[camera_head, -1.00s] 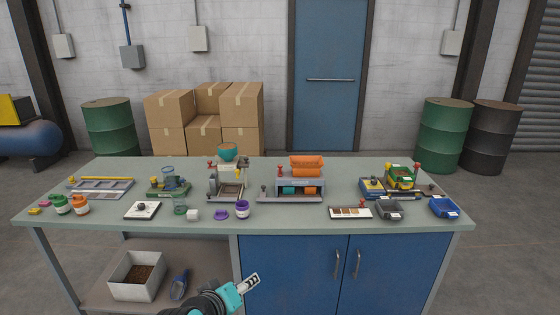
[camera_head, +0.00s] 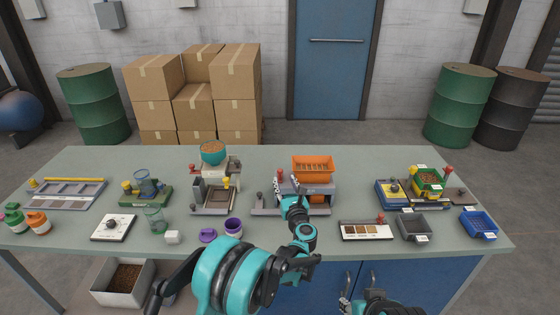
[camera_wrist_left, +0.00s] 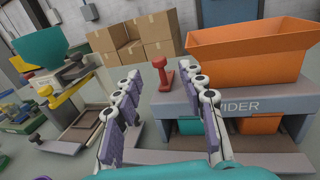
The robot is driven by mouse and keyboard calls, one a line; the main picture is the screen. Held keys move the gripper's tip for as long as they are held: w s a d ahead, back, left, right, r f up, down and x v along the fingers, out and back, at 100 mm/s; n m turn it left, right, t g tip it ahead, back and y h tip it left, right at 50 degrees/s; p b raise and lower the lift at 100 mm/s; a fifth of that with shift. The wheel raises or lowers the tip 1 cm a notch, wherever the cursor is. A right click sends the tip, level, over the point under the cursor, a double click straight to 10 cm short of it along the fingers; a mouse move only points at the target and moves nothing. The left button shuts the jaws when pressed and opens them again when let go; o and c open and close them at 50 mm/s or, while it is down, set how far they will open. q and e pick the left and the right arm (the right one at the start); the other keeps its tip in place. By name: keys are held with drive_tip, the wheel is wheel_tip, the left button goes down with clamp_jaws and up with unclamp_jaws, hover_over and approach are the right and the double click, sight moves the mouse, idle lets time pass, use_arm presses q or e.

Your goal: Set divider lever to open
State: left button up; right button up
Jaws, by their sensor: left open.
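The divider (camera_head: 322,206) is a grey machine with an orange hopper (camera_head: 313,163) on top and a teal and an orange bin below. Its label is partly hidden in the wrist view (camera_wrist_left: 238,108). A red-knobbed lever (camera_wrist_left: 166,76) stands upright at the divider's left side, and its knob shows in the head view (camera_head: 278,172). My left gripper (camera_head: 287,184) is open at the divider's left front. In the wrist view its fingertips (camera_wrist_left: 163,72) frame the lever, which appears between them, apart from both. My right gripper (camera_head: 346,297) is partly visible at the bottom.
A filler with a teal bowl (camera_head: 213,153) stands left of the divider. A small grey knob (camera_head: 260,197) is at the divider's left front. A sample strip (camera_head: 366,230) and dark tray (camera_head: 413,228) lie to the right.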

sight(281, 173)
use_arm(q)
drive_tip(key=x, duration=0.2)
drive_tip(key=b+x, duration=0.1)
drive_tip(key=x, duration=0.3)
drive_tip(key=shift+w+a+f+b, duration=0.15)
drive_tip(key=shift+w+f+b, duration=0.1)
drive_tip(key=shift+w+b, duration=0.1)
drive_tip(key=shift+w+a+r, duration=0.1)
drive_tip(key=shift+w+a, duration=0.05)
drive_tip(key=shift+w, duration=0.3)
clamp_jaws()
